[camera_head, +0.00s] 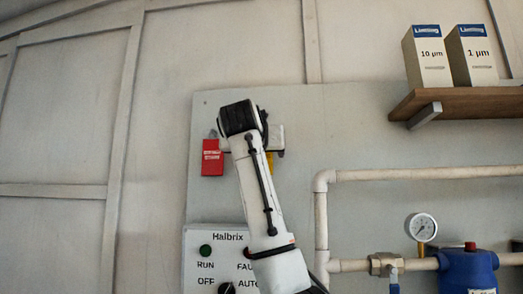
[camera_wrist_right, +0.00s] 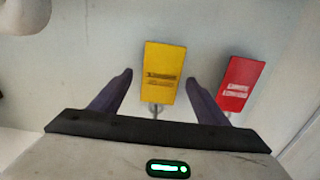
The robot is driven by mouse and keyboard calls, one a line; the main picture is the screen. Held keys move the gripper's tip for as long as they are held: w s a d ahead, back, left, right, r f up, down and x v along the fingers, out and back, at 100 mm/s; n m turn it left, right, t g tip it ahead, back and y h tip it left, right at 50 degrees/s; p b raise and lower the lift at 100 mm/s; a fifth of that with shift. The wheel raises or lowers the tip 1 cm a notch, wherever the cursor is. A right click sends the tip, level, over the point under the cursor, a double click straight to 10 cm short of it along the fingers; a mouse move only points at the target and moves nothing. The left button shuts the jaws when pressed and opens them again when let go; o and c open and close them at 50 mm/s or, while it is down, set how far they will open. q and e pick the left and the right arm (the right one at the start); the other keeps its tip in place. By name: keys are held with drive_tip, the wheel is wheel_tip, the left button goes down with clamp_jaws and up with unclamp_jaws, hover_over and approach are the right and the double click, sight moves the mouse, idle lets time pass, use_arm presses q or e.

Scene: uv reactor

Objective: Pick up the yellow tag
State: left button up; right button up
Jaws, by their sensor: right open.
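The yellow tag (camera_wrist_right: 161,70) hangs in front of the pale panel. In the right wrist view it lies between the two fingers of my open right gripper (camera_wrist_right: 160,79), with a gap on each side. In the head view only a sliver of the yellow tag (camera_head: 270,160) shows beside my right arm, which hides the rest and most of the gripper. A red tag (camera_wrist_right: 240,84) hangs just outside the right-hand finger in the wrist view. It also shows left of my arm in the head view (camera_head: 212,160). My left gripper is out of view.
Below is a Halbrix control box (camera_head: 205,265) with knobs, partly behind my arm. To the right are pale pipes (camera_head: 420,173), a gauge (camera_head: 421,227) and a blue filter housing (camera_head: 468,270). A wooden shelf (camera_head: 465,101) holds two boxes (camera_head: 428,58).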

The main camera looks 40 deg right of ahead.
drive_tip(key=shift+w+d, duration=0.2)
drive_tip(key=shift+w, duration=0.05)
drive_tip(key=shift+c, duration=0.5)
drive_tip(key=c, duration=1)
drive_tip(key=shift+r, duration=0.1)
